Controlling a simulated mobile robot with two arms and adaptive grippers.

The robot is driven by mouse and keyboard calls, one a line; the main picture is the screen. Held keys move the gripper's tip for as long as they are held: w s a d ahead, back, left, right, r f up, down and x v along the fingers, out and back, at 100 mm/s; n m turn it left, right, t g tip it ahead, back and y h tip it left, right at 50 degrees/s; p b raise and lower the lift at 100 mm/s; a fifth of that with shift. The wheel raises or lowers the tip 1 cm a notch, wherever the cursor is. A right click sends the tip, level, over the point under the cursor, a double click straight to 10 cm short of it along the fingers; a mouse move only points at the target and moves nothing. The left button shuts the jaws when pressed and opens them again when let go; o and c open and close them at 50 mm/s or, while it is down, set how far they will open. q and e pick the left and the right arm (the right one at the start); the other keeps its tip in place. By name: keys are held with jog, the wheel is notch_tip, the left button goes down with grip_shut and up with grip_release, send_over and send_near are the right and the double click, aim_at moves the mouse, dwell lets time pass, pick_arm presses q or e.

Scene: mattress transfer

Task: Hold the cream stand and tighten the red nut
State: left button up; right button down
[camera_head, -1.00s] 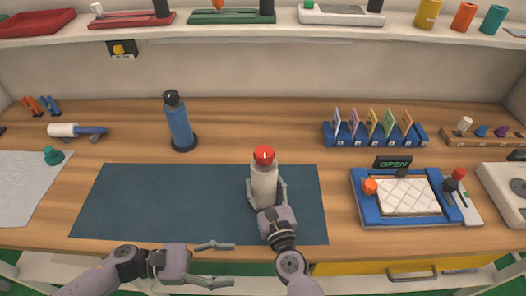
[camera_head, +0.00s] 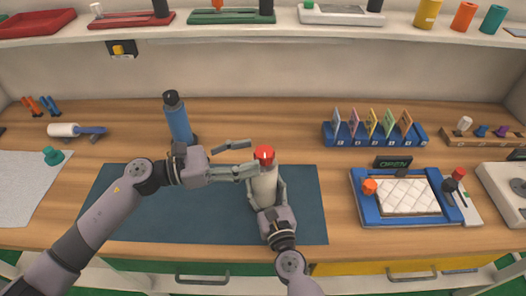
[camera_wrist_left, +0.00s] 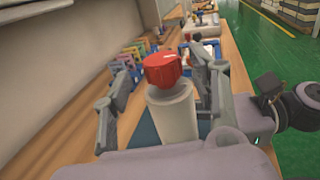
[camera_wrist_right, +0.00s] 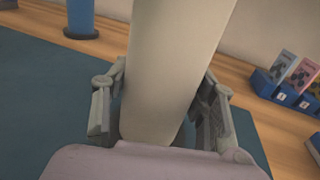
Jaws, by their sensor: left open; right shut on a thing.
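The cream stand (camera_head: 264,187) is upright on the dark blue mat (camera_head: 130,205) in the head view. The red nut (camera_head: 264,154) sits on its top. My right gripper (camera_head: 267,205) is shut on the stand from the front, and its fingers flank the stand (camera_wrist_right: 170,70) in the right wrist view. My left gripper (camera_head: 252,158) is open just left of the nut, at about its height. In the left wrist view, the nut (camera_wrist_left: 162,69) and upper stand (camera_wrist_left: 173,112) show between the spread fingers. Whether a left finger touches the nut cannot be told.
A blue bottle (camera_head: 179,122) stands behind my left gripper. A blue card rack (camera_head: 374,134) and a blue tray with a white quilted pad (camera_head: 406,196) lie to the right. The mat's right part is clear.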

aim_at(263, 149)
pick_arm(q)
jog(key=shift+x, duration=2.3)
jog(key=shift+a, duration=0.1)
jog(key=c, duration=1.2)
jog(key=shift+w+m+g, duration=0.1)
jog(key=shift+m+g, duration=0.3)
jog(key=shift+g, duration=0.2)
jog(key=m+g, duration=0.1)
jog(key=g, duration=0.1)
jog(key=m+g, duration=0.2)
jog(key=g, duration=0.1)
jog(key=shift+w+m+g+h, duration=0.15)
jog(key=shift+m+g+h, duration=0.15)
jog(key=m+g+y, duration=0.1)
jog(key=m+g, duration=0.1)
jog(key=g, duration=0.2)
jog(key=m+g+y, duration=0.1)
jog(key=m+g, duration=0.2)
jog(key=shift+g+y, duration=0.4)
jog(key=shift+m+g+y, duration=0.4)
jog(key=shift+m+g, duration=0.2)
